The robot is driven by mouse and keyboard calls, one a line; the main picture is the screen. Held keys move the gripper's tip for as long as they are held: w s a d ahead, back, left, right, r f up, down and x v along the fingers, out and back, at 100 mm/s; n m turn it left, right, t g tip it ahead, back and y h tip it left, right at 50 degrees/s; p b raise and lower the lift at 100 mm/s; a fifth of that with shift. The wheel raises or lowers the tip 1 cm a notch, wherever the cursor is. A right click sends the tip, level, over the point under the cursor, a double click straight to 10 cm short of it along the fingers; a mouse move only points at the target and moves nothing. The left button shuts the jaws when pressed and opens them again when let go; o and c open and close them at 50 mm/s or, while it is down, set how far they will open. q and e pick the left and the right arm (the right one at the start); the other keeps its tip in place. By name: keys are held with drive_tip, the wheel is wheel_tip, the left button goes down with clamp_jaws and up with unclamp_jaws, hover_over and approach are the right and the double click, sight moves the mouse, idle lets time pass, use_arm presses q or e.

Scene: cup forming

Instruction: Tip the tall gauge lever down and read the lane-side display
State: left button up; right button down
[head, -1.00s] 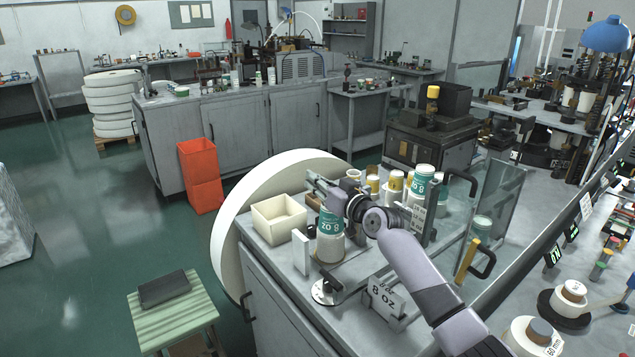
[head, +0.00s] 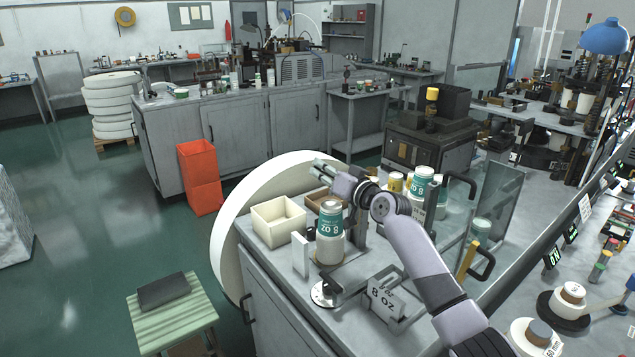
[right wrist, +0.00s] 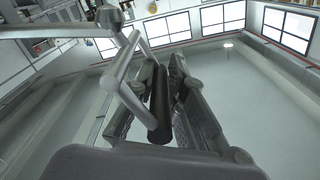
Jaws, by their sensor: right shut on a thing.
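My right gripper (head: 325,168) is above the grey bench at the near middle, reaching in from the right. In the right wrist view, its fingers (right wrist: 160,100) are shut on a dark cylindrical grip (right wrist: 160,108) with pale metal rods beside it. This looks like the gauge lever's handle; in the head view the lever is mostly hidden by the gripper. A green and white 8 oz cup (head: 330,220) stands upright below the gripper. Small displays with green characters (head: 553,257) stand at the lane edge on the right; their characters are too small to read surely. My left gripper is out of view.
A cream bin (head: 278,234) stands left of the cup. More cups (head: 422,180) and a clear guard panel (head: 497,200) are to the right. Open floor lies left.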

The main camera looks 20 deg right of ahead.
drive_tip(key=d+r+m, duration=0.2)
drive_tip(key=shift+w+d+r+m, duration=0.1)
drive_tip(key=shift+w+r+m, duration=0.05)
drive_tip(key=shift+w+m, duration=0.25)
drive_tip(key=c, duration=1.6)
unclamp_jaws()
drive_tip(key=shift+s, duration=0.1)
drive_tip(key=v, duration=1.2)
